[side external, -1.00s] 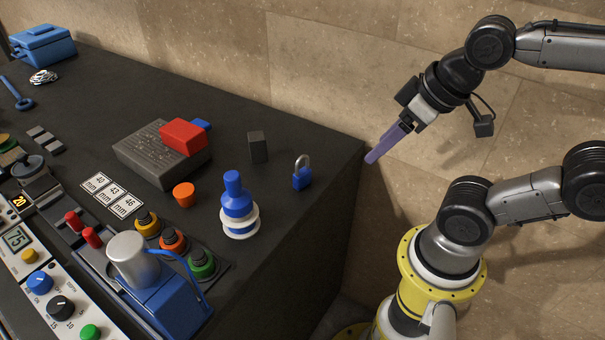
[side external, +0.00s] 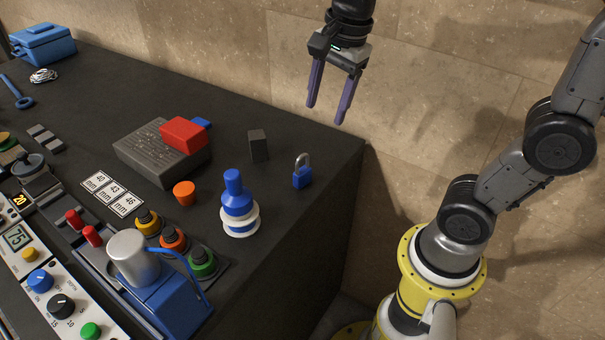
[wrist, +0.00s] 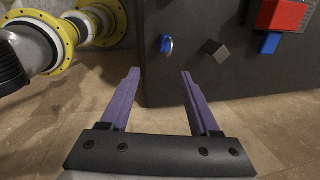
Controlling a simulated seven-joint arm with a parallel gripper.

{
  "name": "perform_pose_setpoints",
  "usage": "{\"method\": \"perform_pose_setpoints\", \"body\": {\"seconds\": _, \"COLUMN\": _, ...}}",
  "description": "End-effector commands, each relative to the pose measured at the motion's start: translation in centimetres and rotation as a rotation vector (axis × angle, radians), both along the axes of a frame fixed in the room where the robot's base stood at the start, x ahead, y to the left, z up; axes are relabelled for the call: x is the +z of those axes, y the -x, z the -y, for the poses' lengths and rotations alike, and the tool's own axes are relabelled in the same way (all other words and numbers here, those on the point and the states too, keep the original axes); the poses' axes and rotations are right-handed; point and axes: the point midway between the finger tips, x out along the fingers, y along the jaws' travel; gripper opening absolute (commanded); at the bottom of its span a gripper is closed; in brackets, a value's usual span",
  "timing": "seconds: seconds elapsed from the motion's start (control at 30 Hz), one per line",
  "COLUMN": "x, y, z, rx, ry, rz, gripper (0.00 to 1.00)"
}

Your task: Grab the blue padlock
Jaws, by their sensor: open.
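The blue padlock (side external: 302,177) stands upright on the dark tabletop near its right edge, its grey shackle on top. It also shows in the wrist view (wrist: 167,45), seen from above, beyond the fingertips. My gripper (side external: 325,114) is open and empty, with two purple fingers pointing down. It is above and apart from the padlock, up and to its right in the side view. In the wrist view the open fingers (wrist: 160,72) have nothing between them but floor and the table's edge.
A dark block (side external: 258,146) stands left of the padlock. A blue bottle-like piece with white rings (side external: 238,205) stands to its lower left. A red block (side external: 183,135) lies on a grey slab (side external: 140,158). A tiled wall runs behind the table.

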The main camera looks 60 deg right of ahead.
Motion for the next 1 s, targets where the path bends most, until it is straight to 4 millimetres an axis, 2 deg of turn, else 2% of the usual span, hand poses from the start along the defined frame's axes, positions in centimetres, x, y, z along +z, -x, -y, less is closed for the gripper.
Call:
{"method": "perform_pose_setpoints", "body": {"seconds": 0.03, "x": -0.8, "y": -1.7, "z": -0.1, "rx": -0.065, "ry": -0.011, "rz": -0.045, "gripper": 0.62}}
{"method": "perform_pose_setpoints", "body": {"seconds": 0.1, "x": -1.9, "y": -3.3, "z": -0.1, "rx": -0.122, "ry": -0.017, "rz": -0.092, "gripper": 0.62}}
{"method": "perform_pose_setpoints", "body": {"seconds": 0.27, "x": -4.2, "y": -5.4, "z": -0.2, "rx": -0.126, "ry": -0.013, "rz": -0.163, "gripper": 0.62}}
{"method": "perform_pose_setpoints", "body": {"seconds": 0.47, "x": -6.3, "y": -5.5, "z": -0.3, "rx": -0.123, "ry": -0.01, "rz": -0.198, "gripper": 0.62}}
{"method": "perform_pose_setpoints", "body": {"seconds": 0.8, "x": -12.3, "y": -5.4, "z": -0.2, "rx": -0.122, "ry": -0.01, "rz": -0.197, "gripper": 0.62}}
{"method": "perform_pose_setpoints", "body": {"seconds": 1.0, "x": -13.9, "y": -5.4, "z": -0.2, "rx": -0.122, "ry": -0.01, "rz": -0.195, "gripper": 0.62}}
